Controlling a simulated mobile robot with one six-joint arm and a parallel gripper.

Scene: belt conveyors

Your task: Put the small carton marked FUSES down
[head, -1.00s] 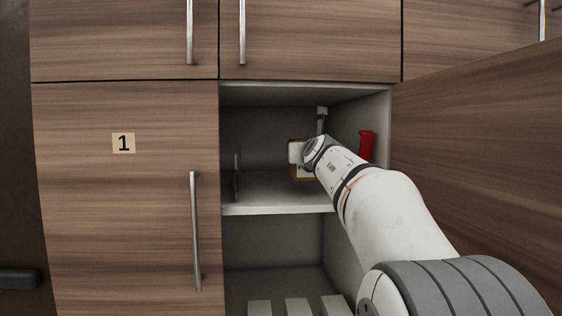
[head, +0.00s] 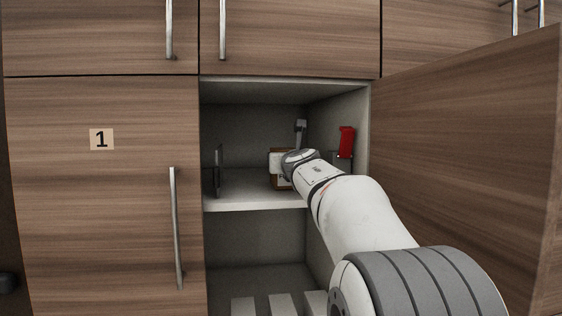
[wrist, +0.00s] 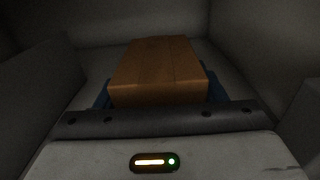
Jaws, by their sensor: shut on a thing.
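A small brown carton (wrist: 158,68) is between the blue fingers of my gripper (wrist: 158,92) in the wrist view. No marking on it can be read. In the head view a brown edge of the carton (head: 277,184) shows beside my wrist, inside the open cabinet, just above or on the upper shelf (head: 245,196). I cannot tell whether the carton touches the shelf. My gripper is shut on the carton, and my wrist hides most of it in the head view.
A thin dark upright item (head: 218,170) stands at the shelf's left. A red object (head: 346,142) is at the right wall. The open cabinet door (head: 470,160) is close to the right of my arm. Pale blocks (head: 281,304) lie in the lower compartment.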

